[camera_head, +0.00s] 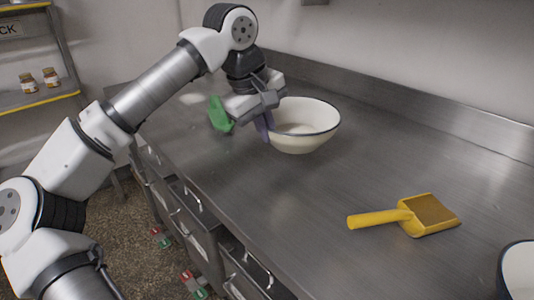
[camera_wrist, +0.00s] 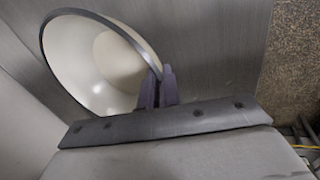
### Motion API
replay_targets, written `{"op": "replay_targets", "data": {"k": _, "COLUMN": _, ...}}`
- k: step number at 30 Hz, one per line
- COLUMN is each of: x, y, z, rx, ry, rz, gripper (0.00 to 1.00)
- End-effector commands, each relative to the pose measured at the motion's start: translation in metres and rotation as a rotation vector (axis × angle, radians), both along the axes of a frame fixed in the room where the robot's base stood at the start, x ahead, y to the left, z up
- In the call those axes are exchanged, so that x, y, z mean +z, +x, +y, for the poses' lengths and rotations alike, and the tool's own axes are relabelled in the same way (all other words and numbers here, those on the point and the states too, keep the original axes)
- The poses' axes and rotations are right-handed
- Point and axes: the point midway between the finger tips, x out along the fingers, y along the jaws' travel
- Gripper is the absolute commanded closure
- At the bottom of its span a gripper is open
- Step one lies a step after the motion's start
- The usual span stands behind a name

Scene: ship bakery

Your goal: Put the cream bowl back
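The cream bowl (camera_head: 312,120), with a dark rim, is on the steel counter, near its middle in the head view; I cannot tell if its base touches the metal. In the wrist view the bowl (camera_wrist: 90,55) fills the upper left, empty inside. My gripper (camera_head: 265,125) is at the bowl's left rim. Its purple fingers (camera_wrist: 158,88) are close together with the rim between them, one finger inside and one outside. Part of the near rim is hidden by the fingers.
A yellow scoop (camera_head: 410,215) lies on the counter (camera_head: 350,180) to the right. A second white bowl (camera_head: 519,272) is cut off at the lower right. A green object (camera_head: 220,114) is behind my gripper. Drawers with handles line the counter front; jars (camera_head: 38,79) stand on a shelf at left.

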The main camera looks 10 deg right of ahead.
Motion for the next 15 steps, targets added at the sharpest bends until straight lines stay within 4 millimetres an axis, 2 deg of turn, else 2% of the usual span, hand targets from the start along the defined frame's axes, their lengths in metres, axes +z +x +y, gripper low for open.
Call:
{"op": "replay_targets", "data": {"k": 8, "x": -0.021, "y": 0.0, "z": 0.0, "rx": 0.002, "ry": -0.002, "rz": -0.001, "gripper": 1.0}}
{"op": "replay_targets", "data": {"k": 15, "x": -0.054, "y": 0.0, "z": 0.0, "rx": 0.001, "ry": -0.002, "rz": -0.001, "gripper": 1.0}}
